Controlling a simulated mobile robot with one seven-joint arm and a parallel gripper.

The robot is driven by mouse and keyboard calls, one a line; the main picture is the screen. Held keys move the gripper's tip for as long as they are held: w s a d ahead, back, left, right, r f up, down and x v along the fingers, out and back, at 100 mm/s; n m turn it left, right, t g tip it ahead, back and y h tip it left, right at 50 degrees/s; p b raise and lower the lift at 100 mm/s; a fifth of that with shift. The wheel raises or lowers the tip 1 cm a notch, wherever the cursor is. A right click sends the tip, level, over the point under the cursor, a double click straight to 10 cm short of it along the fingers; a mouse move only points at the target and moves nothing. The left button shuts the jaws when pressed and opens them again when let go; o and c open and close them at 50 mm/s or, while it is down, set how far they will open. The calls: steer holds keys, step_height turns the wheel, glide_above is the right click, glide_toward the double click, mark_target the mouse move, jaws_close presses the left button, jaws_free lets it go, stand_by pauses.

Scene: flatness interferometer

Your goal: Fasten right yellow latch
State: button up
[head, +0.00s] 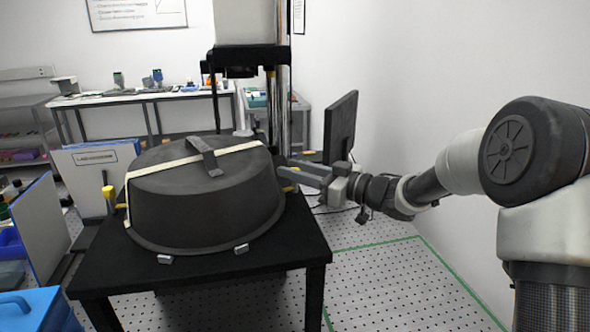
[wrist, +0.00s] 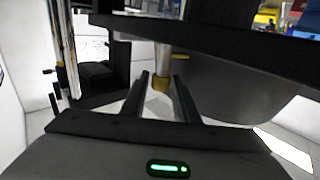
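The dark round cover (head: 205,205) sits on a black table (head: 290,262), with a pale strap and a grey handle across its top. The right yellow latch (head: 289,188) shows only as a small patch at the cover's right side, partly hidden by my gripper (head: 285,167). In the wrist view the yellow latch end (wrist: 161,83), on a pale shaft, appears between the two dark fingertips of my gripper (wrist: 163,78). The fingers are apart on either side of it; I cannot tell whether either touches it.
Two small metal clips (head: 165,259) (head: 241,248) sit at the cover's front rim. A dark column and instrument (head: 245,60) rise behind the cover. A black monitor (head: 340,125) stands behind my wrist. The perforated floor right of the table is clear.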

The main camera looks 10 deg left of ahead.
steer(key=shift+a, duration=0.1)
jaws_close()
steer(key=m+t+b, duration=0.1)
steer(key=m+t+h+b, duration=0.1)
steer(key=t+b, duration=0.1)
steer(key=m+t+h+b, duration=0.1)
steer(key=b, duration=0.1)
steer(key=shift+f+t, duration=0.25)
steer(key=shift+t, duration=0.15)
steer(key=shift+r+m+t+h+b, duration=0.3)
steer(key=shift+m+t+h+b, duration=0.35)
steer(key=shift+m+t+h, duration=0.2)
jaws_free()
steer(key=v, duration=1.7)
steer(key=shift+d, duration=0.2)
